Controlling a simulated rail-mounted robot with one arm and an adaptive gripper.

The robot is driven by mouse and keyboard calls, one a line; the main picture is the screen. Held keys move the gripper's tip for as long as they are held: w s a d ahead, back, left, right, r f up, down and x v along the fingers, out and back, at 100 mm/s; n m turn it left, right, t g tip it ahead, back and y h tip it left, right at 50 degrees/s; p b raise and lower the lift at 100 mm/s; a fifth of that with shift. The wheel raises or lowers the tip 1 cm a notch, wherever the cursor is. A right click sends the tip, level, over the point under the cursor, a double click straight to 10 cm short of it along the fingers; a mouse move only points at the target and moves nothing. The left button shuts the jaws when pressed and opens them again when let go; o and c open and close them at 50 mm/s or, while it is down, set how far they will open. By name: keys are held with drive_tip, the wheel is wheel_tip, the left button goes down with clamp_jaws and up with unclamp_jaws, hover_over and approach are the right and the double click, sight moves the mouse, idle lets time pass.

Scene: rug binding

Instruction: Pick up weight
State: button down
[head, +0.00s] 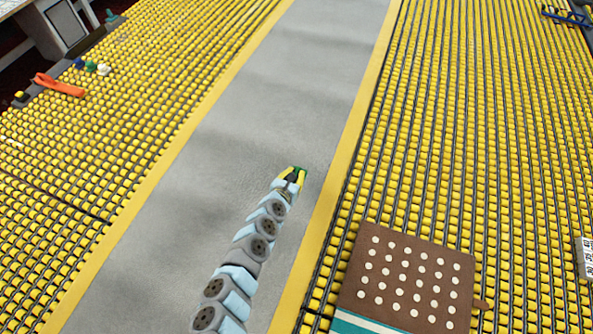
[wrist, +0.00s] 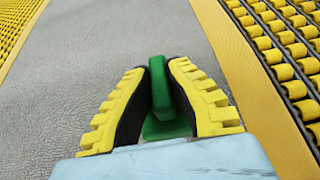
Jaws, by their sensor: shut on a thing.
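A green weight (wrist: 160,90) is between the two yellow and black fingers of my gripper (wrist: 158,82) in the wrist view. The fingers press on it from both sides, and its lower part is partly hidden by them. In the head view the green weight (head: 296,170) shows as a small patch at the tip of my gripper (head: 293,175). My gripper is over the grey floor strip, close to its right yellow border. The head view does not show clearly how high it is above the floor.
Yellow roller beds (head: 150,120) (head: 470,150) flank the grey floor strip (head: 290,80). A brown rug with white dots (head: 412,275) lies on the right bed. An orange tool (head: 60,86) and small coloured pieces (head: 92,66) lie at the far left. The strip ahead is clear.

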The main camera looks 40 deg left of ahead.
drive_tip(key=r+p, duration=0.1)
drive_tip(key=s+d+r+p, duration=0.1)
drive_tip(key=s+r+p, duration=0.1)
drive_tip(key=shift+d+r+p, duration=0.3)
drive_tip(key=shift+r+p, duration=0.05)
drive_tip(key=shift+r, duration=0.05)
drive_tip(key=d+p+v, duration=0.1)
drive_tip(key=p+v, duration=0.5)
drive_tip(key=v, duration=0.3)
drive_tip(key=shift+d+p, duration=0.25)
drive_tip(key=shift+p, duration=0.15)
